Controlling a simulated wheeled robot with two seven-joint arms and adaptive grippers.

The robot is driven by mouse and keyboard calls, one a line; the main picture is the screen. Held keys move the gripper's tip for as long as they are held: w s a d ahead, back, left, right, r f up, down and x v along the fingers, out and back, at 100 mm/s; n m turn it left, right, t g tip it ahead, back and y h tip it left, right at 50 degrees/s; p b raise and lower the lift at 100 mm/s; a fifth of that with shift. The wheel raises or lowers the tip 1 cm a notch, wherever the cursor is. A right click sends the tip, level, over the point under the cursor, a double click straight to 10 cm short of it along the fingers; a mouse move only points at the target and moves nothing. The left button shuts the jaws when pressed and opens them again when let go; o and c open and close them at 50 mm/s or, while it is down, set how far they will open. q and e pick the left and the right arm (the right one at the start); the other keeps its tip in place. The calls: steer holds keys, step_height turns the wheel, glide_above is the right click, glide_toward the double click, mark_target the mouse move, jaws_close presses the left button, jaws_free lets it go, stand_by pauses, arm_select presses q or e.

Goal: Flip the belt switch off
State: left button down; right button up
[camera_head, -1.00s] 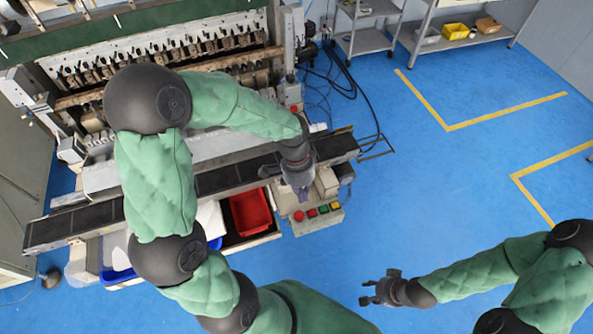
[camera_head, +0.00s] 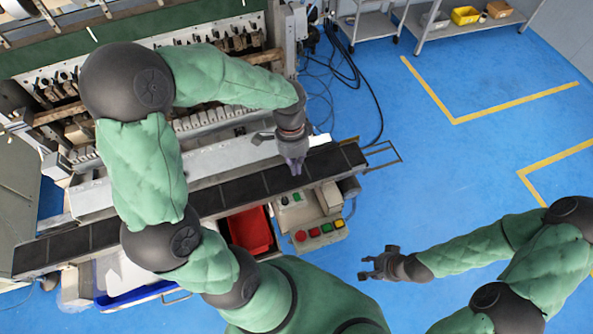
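The conveyor belt (camera_head: 225,194) runs across the front of the coil winder. At its right end, a small light box (camera_head: 291,200) carries a green button and dark knobs; I cannot tell which is the belt switch or how it is set. A panel (camera_head: 318,235) with red, green and yellow buttons sits just in front. My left gripper (camera_head: 294,167) points down over the belt, behind the small box and apart from it. Its fingers are too small to tell open or shut. My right gripper (camera_head: 366,268) is open and empty over the blue floor, right of the panel.
A red bin (camera_head: 250,231) stands below the belt, left of the panel. Black cables (camera_head: 345,70) lie on the floor behind the belt's right end. Shelves (camera_head: 475,30) stand at the back. The blue floor to the right is clear.

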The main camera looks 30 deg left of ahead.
mark_target(299, 202)
arm_select(q)
steer(key=b+x, duration=0.1)
steer(key=x, duration=1.1)
steer(key=shift+s+d+f+b, duration=0.15)
steer(key=shift+f+b, duration=0.2)
steer(key=shift+b, duration=0.05)
steer(key=shift+f, duration=0.1)
